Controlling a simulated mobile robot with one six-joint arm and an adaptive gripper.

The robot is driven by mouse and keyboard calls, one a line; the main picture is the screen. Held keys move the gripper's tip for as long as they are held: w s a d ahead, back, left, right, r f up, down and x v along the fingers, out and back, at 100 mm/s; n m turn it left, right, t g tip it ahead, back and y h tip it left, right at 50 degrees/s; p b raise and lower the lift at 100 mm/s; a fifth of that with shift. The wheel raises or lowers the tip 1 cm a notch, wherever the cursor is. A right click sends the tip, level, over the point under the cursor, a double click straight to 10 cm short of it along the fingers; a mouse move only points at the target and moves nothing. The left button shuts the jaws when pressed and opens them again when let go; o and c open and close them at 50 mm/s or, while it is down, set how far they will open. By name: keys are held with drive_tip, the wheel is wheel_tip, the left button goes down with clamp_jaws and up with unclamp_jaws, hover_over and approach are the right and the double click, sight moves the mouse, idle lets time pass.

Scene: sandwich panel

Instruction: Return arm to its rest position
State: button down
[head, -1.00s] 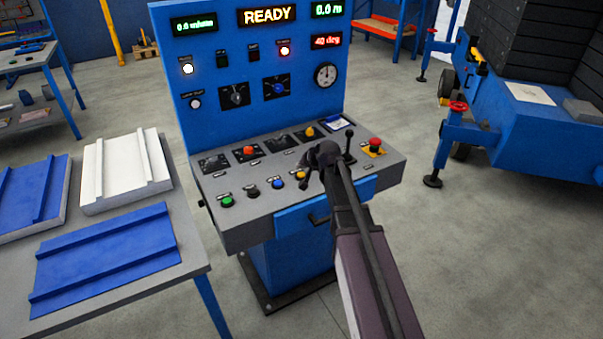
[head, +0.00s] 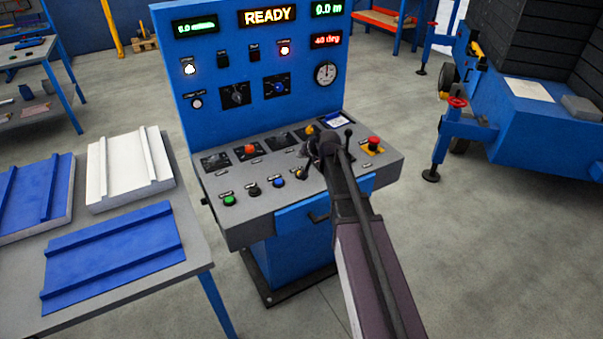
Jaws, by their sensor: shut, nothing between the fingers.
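My arm reaches up from the bottom right to the grey control console (head: 240,225). Its dark wrist stands over the console's right half. My gripper (head: 304,170) is small, dark and partly hidden behind the wrist. It looks shut and empty, close above the desk near a yellow button (head: 299,174). I cannot tell whether it touches the desk. A black lever (head: 348,145) stands just right of the wrist.
A red mushroom button (head: 374,142) is right of the arm. The blue upright panel (head: 205,125) behind shows READY. A table (head: 195,262) with blue and white panels is at left. A blue machine (head: 500,130) is at right. Floor between is clear.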

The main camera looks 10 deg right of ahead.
idle(0.4)
drive_tip(key=s+r+n+g+h+p, duration=0.2)
drive_tip(key=s+g+p, duration=0.2)
drive_tip(key=s, duration=1)
drive_tip(key=s+r+n+g+h+p, duration=0.1)
drive_tip(key=s+g+p, duration=0.3)
drive_tip(key=s, duration=1)
drive_tip(key=shift+s+r+n+h+p, duration=0.35)
drive_tip(key=shift+n+h+p, duration=0.05)
drive_tip(key=shift+n+p, duration=0.25)
